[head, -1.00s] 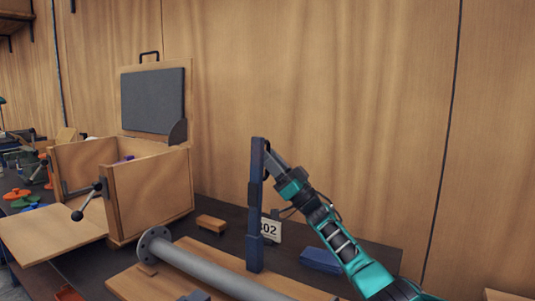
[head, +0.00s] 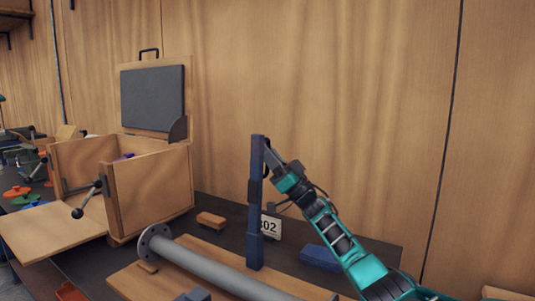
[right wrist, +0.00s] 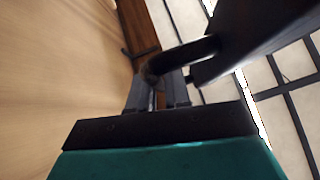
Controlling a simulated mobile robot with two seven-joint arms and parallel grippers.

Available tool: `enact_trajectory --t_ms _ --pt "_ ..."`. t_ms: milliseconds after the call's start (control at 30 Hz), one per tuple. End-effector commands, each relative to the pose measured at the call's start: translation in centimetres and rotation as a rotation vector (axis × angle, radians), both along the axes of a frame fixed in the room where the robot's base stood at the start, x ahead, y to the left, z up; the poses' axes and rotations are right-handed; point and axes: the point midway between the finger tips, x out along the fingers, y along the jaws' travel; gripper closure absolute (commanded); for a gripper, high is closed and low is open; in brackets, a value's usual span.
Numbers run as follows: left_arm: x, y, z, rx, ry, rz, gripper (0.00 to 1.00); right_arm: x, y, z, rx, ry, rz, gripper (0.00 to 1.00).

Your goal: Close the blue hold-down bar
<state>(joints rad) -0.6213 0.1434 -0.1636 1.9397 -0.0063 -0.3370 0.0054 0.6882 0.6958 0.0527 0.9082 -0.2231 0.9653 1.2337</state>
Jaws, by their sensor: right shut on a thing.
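The blue hold-down bar (head: 255,200) stands upright in the head view, behind the grey flanged pipe (head: 215,268). My right gripper (head: 268,152) is at the bar's upper end, on its right side. In the right wrist view the gripper (right wrist: 160,92) is shut on a dark curved handle (right wrist: 182,55) that joins the dark bar (right wrist: 255,38). The pipe lies on a wooden board (head: 130,283), its round flange at the left end. My left gripper is not in view.
A wooden box (head: 150,190) with a raised lid stands at the left. A small wooden block (head: 211,220), a white number card (head: 271,227) and a blue block (head: 320,258) are on the dark table. A wooden wall rises close behind.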

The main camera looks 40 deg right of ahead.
Motion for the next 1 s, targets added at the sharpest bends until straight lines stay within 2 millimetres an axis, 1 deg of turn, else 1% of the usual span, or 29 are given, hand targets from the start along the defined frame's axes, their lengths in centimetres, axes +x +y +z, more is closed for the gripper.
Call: enact_trajectory --t_ms 367,567,667,767,1000 --pt "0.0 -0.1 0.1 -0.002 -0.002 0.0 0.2 0.0 0.1 0.0 -0.004 -0.001 0.001 1.0" --pt "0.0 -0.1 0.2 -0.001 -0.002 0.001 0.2 -0.3 1.0 0.3 -0.047 -0.012 0.001 1.0" --pt "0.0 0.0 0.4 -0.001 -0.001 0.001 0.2 -0.6 2.0 0.6 -0.094 -0.026 0.002 1.0" --pt "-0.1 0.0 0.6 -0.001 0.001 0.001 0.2 -1.0 3.3 0.9 -0.159 -0.044 0.003 1.0" --pt "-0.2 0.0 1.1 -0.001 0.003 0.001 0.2 -2.3 7.8 1.1 -0.365 -0.104 0.004 1.0"
